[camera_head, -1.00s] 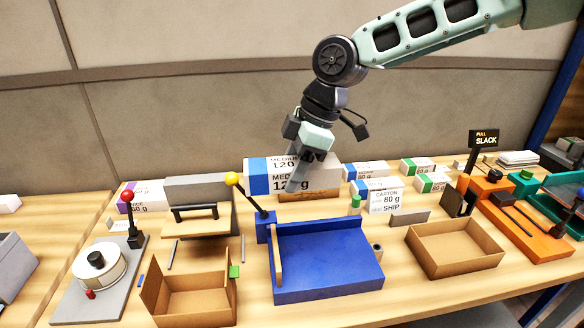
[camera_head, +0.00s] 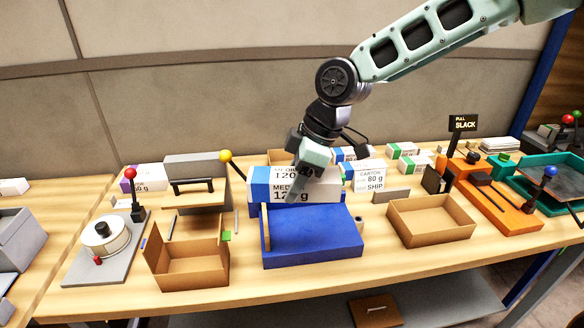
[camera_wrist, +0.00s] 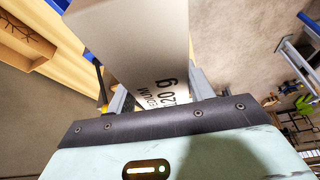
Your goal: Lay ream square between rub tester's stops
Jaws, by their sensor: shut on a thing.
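The ream (camera_head: 325,189) is a white block with a blue end, marked MEDIUM 120 g. My gripper (camera_head: 297,194) is shut on it from above. The ream is over the rear part of the blue bed (camera_head: 313,240), hiding its back edge; I cannot tell whether it touches. The blue bed has raised edges and a yellow-knobbed lever (camera_head: 227,157) at its rear left. Its front surface is bare. In the wrist view the ream (camera_wrist: 130,45) stands between my gripper's fingers (camera_wrist: 158,88), its lettering facing the palm.
An open brown carton (camera_head: 188,265) stands left of the blue bed, and a brown tray (camera_head: 432,222) stands right. A grey unit with a black handle (camera_head: 192,186) is behind left. An orange station (camera_head: 500,205) is far right. Several other reams lie along the back.

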